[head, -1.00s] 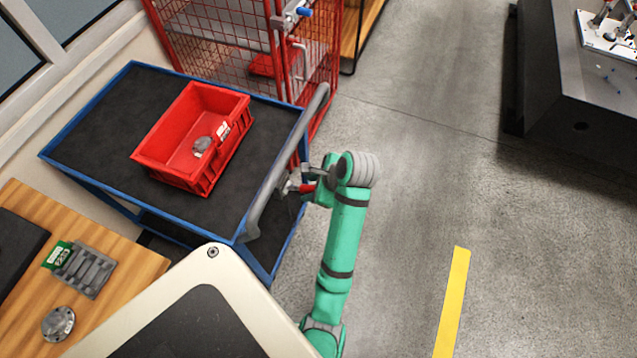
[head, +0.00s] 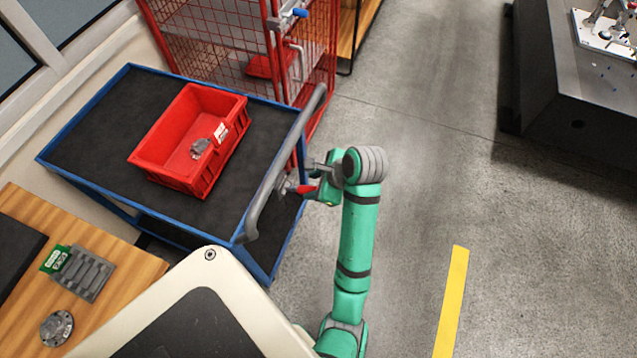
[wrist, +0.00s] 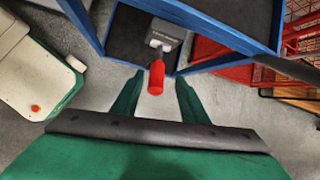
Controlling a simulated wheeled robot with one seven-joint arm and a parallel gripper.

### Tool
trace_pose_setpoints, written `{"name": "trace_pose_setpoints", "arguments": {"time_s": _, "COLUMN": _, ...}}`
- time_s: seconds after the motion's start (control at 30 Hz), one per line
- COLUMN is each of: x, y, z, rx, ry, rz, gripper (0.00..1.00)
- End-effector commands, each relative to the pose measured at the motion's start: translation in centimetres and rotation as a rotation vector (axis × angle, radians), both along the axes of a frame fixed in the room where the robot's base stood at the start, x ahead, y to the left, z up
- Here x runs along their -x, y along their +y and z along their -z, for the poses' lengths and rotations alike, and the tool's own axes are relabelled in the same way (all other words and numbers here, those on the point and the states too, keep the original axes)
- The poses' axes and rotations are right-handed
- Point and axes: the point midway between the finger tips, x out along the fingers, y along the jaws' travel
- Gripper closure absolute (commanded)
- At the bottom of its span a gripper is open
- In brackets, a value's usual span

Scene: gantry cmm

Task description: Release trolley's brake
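The trolley (head: 95,118) has a blue frame, dark shelves and a grey push handle (head: 265,190) on its right side. The brake lever, with a red grip (head: 304,189), sticks out near the handle. In the wrist view the red grip (wrist: 156,78) hangs from a grey bracket (wrist: 163,37) on the trolley's edge. My gripper (wrist: 152,77) is open, with one finger on each side of the red grip. A gap shows on both sides, and I see no contact. In the head view my gripper (head: 318,178) is partly hidden behind my wrist.
A red crate (head: 140,156) holding a grey metal part (head: 200,148) stands on the trolley's top. A red mesh cage (head: 215,45) stands behind. A wooden bench (head: 105,318) is at lower left, a dark machine base (head: 560,90) at right.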

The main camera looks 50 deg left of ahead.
Motion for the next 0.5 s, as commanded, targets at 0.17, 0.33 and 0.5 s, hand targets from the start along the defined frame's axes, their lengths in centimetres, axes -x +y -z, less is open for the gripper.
{"name": "trace_pose_setpoints", "arguments": {"time_s": 0.17, "x": -0.1, "y": -0.6, "z": -0.3, "rx": 0.005, "ry": 0.001, "rz": 0.002, "gripper": 0.6}}
{"name": "trace_pose_setpoints", "arguments": {"time_s": 0.33, "x": -0.2, "y": -1.2, "z": -1.1, "rx": 0.008, "ry": 0.001, "rz": 0.002, "gripper": 0.6}}
{"name": "trace_pose_setpoints", "arguments": {"time_s": 0.5, "x": -0.2, "y": -1.7, "z": -2.2, "rx": 0.007, "ry": 0.003, "rz": 0.0, "gripper": 0.6}}
